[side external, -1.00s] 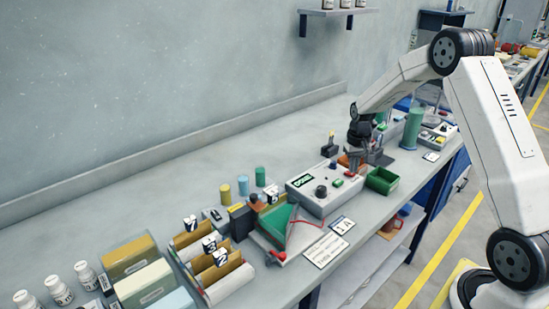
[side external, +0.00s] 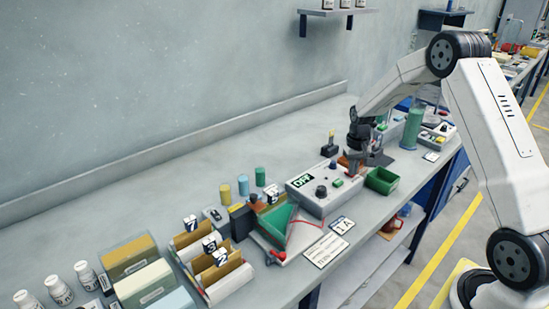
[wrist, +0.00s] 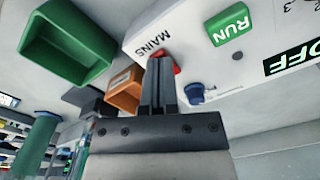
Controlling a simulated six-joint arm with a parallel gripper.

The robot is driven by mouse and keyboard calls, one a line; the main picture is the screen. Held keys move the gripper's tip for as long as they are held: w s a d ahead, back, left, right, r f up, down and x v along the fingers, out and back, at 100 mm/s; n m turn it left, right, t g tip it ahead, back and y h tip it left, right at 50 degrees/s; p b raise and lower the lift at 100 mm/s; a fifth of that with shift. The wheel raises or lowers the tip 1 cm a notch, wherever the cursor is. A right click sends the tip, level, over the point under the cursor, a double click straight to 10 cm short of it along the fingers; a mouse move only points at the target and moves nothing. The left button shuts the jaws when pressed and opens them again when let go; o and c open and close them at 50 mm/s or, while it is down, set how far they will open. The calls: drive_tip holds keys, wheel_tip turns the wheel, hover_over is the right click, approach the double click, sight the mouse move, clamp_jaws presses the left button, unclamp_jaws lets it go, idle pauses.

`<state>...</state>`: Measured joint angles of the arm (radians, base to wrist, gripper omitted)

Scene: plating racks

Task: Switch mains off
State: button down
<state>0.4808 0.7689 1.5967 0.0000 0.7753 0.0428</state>
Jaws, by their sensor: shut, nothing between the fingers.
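The white control box (side external: 308,203) stands on the bench. Its display (side external: 303,181) reads OFF, and the OFF also shows in the wrist view (wrist: 295,58). The red mains switch (wrist: 176,67) sits by the MAINS lettering on the box, partly hidden behind my fingers. My gripper (wrist: 159,62) is shut and empty, with its fingertips at the switch; whether they touch it I cannot tell. In the side view my gripper (side external: 352,168) is at the right end of the box. The green RUN button (wrist: 229,25) is beside the switch.
A blue knob (wrist: 196,92) is next to my fingers. A green cylinder (side external: 412,129) stands farther right.

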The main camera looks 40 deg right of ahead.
sight(350, 179)
drive_tip(key=shift+r, duration=3.45)
drive_tip(key=s+a+n+t, duration=0.1)
drive_tip(key=s+a+n, duration=0.2)
drive_tip(key=s+a, duration=0.5)
drive_tip(key=s+a+n+t, duration=0.1)
drive_tip(key=s+a+n, duration=0.2)
drive_tip(key=s+a, duration=0.5)
drive_tip(key=a, duration=0.7)
drive_tip(key=shift+s+t, duration=0.2)
drive_tip(key=shift+t, duration=0.1)
drive_tip(key=shift+a, duration=0.1)
